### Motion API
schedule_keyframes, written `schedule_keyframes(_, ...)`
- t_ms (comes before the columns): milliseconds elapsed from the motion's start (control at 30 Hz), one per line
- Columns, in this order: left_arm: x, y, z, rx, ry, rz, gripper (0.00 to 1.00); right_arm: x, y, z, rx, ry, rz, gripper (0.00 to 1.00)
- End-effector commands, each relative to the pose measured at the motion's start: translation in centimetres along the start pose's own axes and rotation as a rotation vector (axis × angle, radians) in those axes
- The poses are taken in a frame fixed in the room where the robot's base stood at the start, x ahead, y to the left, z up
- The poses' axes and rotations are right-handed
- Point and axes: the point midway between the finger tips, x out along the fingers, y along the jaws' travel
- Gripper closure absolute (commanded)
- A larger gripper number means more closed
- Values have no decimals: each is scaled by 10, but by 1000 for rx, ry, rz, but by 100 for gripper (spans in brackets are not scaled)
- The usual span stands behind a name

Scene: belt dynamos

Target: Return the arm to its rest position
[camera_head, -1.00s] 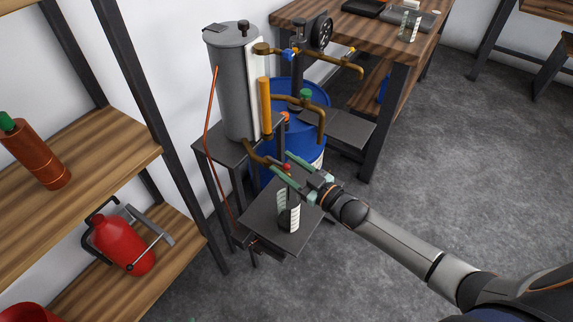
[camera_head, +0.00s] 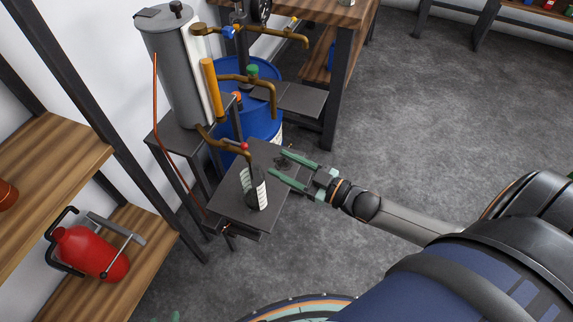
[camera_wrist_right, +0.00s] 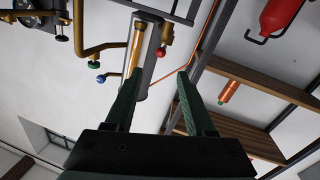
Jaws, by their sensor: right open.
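My right gripper (camera_head: 277,162) is open and empty in the head view. Its two green fingers point left, just above and to the right of the small dark stand plate (camera_head: 229,205). A dark graduated bottle (camera_head: 256,190) with a white scale stands on that plate under a brass spout with a red knob (camera_head: 244,147). The fingers are apart from the bottle. In the right wrist view the gripper's two fingers (camera_wrist_right: 155,85) are spread with nothing between them. My left gripper does not show clearly.
A grey cylinder tank (camera_head: 172,65) with brass pipes and a blue barrel (camera_head: 262,128) stand behind the plate. A wooden shelf (camera_head: 150,240) with a red canister (camera_head: 90,250) is at the left. The grey floor (camera_head: 450,130) at right is open.

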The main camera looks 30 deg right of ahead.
Motion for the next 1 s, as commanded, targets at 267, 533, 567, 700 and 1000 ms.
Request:
schedule_keyframes(267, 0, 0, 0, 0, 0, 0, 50, -4, 0, 0, 0, 1, 0, 45)
schedule_keyframes(533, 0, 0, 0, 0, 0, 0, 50, -4, 0, 0, 0, 0, 0, 45)
schedule_keyframes(567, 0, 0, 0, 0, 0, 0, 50, -4, 0, 0, 0, 0, 0, 45)
schedule_keyframes(700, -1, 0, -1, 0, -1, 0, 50, -6, -7, 4, 16, -26, 10, 45)
schedule_keyframes(1000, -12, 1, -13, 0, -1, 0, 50, -50, -91, 60, 211, -438, 130, 45)
